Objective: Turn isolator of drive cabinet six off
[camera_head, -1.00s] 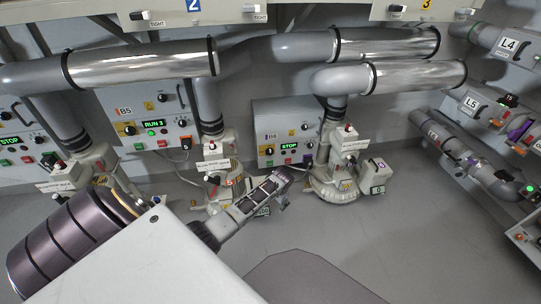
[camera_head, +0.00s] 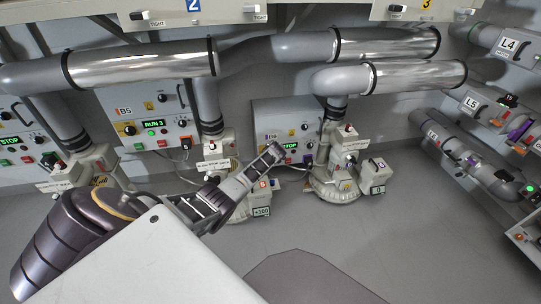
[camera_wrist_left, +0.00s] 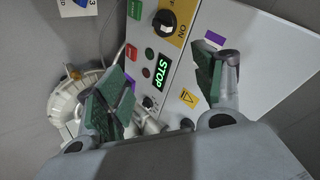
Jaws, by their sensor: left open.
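Drive cabinet B6 (camera_head: 290,113) is the grey box on the back wall, with a green STOP display (camera_head: 290,146). My left gripper (camera_head: 262,166) is in front of its lower left and hides the isolator in the head view. In the left wrist view the isolator (camera_wrist_left: 165,23) is a black rotary knob on a yellow plate, with ON printed beside it. I cannot tell its exact setting. The open left gripper (camera_wrist_left: 165,95) has green pads either side of the panel, empty and apart from the knob. The STOP display also shows there (camera_wrist_left: 166,63). My right gripper is not in view.
Cabinet B5 (camera_head: 140,104), reading RUN 3, is to the left. A blower (camera_head: 334,185) stands to the right, and another (camera_head: 235,150) stands close behind my left arm. Large pipes (camera_head: 400,76) run above. The grey floor (camera_head: 340,235) in front is clear.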

